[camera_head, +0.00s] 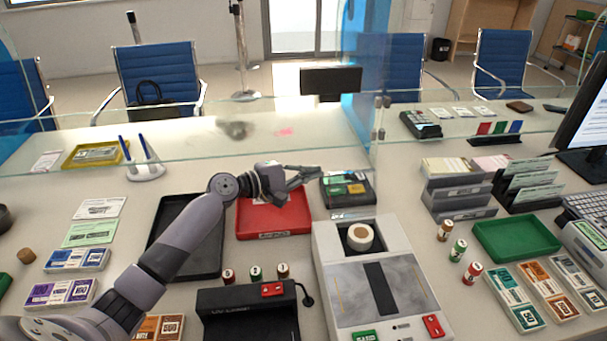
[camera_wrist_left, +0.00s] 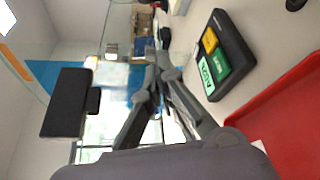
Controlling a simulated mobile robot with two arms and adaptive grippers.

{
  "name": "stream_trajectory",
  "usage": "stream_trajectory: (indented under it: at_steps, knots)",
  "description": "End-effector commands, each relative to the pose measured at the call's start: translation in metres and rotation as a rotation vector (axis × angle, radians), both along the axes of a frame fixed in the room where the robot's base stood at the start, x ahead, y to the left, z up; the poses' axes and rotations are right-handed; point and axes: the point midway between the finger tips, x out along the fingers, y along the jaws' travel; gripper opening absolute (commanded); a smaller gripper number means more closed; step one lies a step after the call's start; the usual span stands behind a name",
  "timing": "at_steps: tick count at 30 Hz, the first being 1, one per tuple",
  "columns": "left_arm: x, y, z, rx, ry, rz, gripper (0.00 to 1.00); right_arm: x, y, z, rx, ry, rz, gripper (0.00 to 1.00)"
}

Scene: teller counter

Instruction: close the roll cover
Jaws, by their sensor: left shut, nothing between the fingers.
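A light grey machine (camera_head: 330,262) stands at the front centre in the head view. A cream paper roll (camera_head: 360,236) sits in the dark open well at its back. I cannot tell which part is the roll cover. My left gripper (camera_head: 314,173) is shut and empty. It hangs behind the machine, above the back of the red tray and near the keypad, apart from the roll. It also shows in the left wrist view (camera_wrist_left: 158,62), fingers together. My right gripper is not in view.
A keypad (camera_head: 347,203) with coloured keys stands just behind the machine; it also shows in the left wrist view (camera_wrist_left: 238,50). A red tray (camera_head: 272,224) and a black tray (camera_head: 165,268) lie to the left. A glass screen (camera_head: 290,145) runs across the counter behind.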

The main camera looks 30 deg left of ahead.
Motion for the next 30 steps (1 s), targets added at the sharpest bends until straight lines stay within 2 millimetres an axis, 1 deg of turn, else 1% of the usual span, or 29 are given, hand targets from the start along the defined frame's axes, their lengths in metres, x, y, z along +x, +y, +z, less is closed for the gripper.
stream_trajectory:
  at_steps: [1,3,8,9,10,15,21,30]
  knots:
    - [0.01,-0.007,0.001,-0.002,-0.001,-0.001,0.0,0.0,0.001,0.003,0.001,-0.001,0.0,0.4]
    - [0.021,-0.015,-0.001,-0.003,-0.001,0.0,0.0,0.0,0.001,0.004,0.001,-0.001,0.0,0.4]
    - [0.044,-0.031,-0.006,-0.002,-0.001,-0.001,0.0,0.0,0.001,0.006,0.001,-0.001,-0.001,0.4]
    - [0.044,-0.034,-0.004,0.001,0.0,-0.001,0.0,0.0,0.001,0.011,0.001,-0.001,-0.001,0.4]
    - [0.038,-0.036,0.0,0.003,0.001,-0.002,0.0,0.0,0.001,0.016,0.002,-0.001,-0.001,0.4]
    - [0.022,-0.048,0.006,0.003,0.0,-0.001,0.0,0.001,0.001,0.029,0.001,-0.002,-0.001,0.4]
    - [0.015,-0.053,0.008,0.001,0.0,-0.001,0.0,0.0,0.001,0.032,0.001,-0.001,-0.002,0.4]
    - [0.015,-0.053,0.007,0.001,-0.001,0.0,0.0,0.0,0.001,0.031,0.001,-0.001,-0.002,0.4]
